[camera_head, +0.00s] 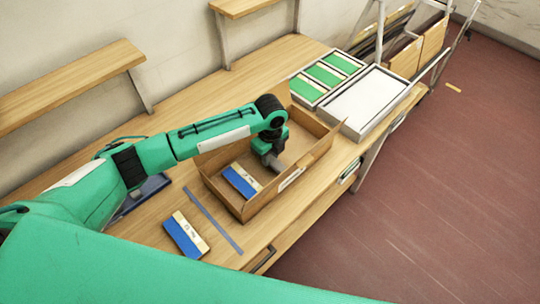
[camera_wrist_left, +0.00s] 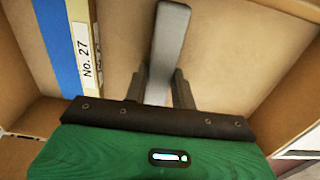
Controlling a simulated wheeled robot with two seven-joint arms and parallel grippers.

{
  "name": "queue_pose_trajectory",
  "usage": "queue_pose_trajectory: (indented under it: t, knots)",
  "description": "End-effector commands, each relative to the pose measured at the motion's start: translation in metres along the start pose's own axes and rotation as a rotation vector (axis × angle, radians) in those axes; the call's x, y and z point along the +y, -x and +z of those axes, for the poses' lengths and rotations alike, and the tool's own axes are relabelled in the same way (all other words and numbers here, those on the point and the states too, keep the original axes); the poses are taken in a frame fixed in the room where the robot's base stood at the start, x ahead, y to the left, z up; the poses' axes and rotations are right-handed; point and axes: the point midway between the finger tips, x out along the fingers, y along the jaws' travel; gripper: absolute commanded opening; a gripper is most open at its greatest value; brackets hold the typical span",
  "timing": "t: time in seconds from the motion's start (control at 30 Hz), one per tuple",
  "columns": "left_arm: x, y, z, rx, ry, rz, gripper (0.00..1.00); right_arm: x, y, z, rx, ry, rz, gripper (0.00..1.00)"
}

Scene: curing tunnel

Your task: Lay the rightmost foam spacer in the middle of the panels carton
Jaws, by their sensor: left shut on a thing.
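The open cardboard carton (camera_head: 228,205) stands on the wooden bench. My left gripper (camera_head: 274,163) reaches down inside it, to the right of a blue and cream panel (camera_head: 241,181). In the left wrist view, the fingers (camera_wrist_left: 160,88) are shut on a grey bar, the foam spacer (camera_wrist_left: 171,38). The spacer lies over the carton's bare floor, and I cannot tell whether it touches it. The panel there reads "No. 27" (camera_wrist_left: 86,45) and lies apart from the spacer, along its left. My right gripper is not in view.
Another blue and cream panel (camera_head: 186,234) lies on the bench outside the carton, beside a blue strip (camera_head: 214,220). A tray with green pieces (camera_head: 327,75) and a white-topped tray (camera_head: 374,101) stand behind. A dark blue object (camera_head: 153,187) is partly hidden by my arm.

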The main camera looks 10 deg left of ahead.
Motion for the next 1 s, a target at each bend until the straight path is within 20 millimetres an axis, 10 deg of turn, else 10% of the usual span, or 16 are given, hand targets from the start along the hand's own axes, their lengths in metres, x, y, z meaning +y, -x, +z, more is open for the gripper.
queue_pose_trajectory:
  t: [0.43,0.47,0.53,1.0]
  knots:
    - [0.0,-0.013,0.0,-0.001,0.0,0.0,0.05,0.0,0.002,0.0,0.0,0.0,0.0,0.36]
    - [0.0,-0.012,0.0,-0.001,0.0,-0.001,0.32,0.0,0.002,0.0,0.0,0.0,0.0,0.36]
    - [0.0,-0.012,0.0,-0.001,0.0,0.0,0.46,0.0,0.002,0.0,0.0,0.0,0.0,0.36]
    - [-0.001,0.002,0.001,-0.001,0.0,-0.003,0.48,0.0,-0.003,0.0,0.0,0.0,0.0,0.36]
